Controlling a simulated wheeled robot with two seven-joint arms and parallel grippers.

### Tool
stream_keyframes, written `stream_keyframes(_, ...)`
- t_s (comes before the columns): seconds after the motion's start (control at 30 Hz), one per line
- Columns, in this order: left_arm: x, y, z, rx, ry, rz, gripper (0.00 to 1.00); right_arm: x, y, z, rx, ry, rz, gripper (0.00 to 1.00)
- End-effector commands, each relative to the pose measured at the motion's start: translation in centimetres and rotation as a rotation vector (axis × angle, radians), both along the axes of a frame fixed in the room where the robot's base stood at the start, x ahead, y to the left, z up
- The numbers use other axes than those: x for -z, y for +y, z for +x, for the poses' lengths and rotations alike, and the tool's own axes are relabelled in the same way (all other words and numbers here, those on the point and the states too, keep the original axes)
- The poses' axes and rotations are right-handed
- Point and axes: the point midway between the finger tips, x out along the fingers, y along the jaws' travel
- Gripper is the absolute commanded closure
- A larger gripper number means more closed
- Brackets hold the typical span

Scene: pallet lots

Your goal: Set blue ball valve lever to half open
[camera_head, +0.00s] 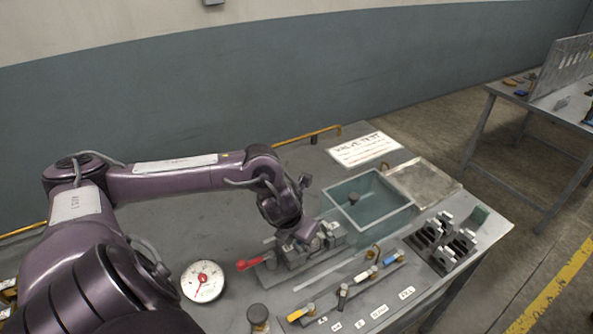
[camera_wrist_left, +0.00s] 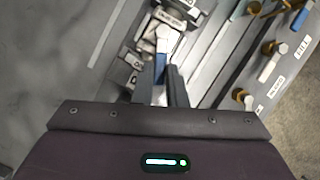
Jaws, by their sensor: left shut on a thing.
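The blue ball valve lever (camera_wrist_left: 160,66) shows in the left wrist view between the two fingers of my left gripper (camera_wrist_left: 162,82), which is shut on it. The lever stands by a metal valve body with a small label (camera_wrist_left: 176,14). In the head view my left gripper (camera_head: 312,236) reaches down onto the metal valve fixture (camera_head: 292,256) on the bench. There the gripper and arm hide the blue lever. The exact angle of the lever is hard to tell. My right gripper is not in view.
A red handle (camera_head: 249,264) sticks out left of the fixture.

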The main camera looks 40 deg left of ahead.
Motion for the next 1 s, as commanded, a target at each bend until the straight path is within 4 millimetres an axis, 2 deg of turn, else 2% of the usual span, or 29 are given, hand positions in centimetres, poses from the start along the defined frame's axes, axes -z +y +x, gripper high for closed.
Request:
stream_keyframes(0.03, -0.5, -0.5, 0.1, -0.036, 0.0, -0.006, 1.0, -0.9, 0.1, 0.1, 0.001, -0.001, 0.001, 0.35)
stream_keyframes(0.4, -0.4, -1.5, 0.4, -0.271, 0.001, -0.003, 1.0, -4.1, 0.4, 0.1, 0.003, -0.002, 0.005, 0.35)
stream_keyframes(0.63, -0.1, -1.7, 0.5, -0.336, 0.002, -0.002, 1.0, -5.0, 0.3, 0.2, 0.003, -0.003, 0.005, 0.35)
stream_keyframes(1.0, 0.0, -1.7, 0.6, -0.35, 0.001, -0.002, 1.0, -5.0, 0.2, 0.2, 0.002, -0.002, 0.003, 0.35)
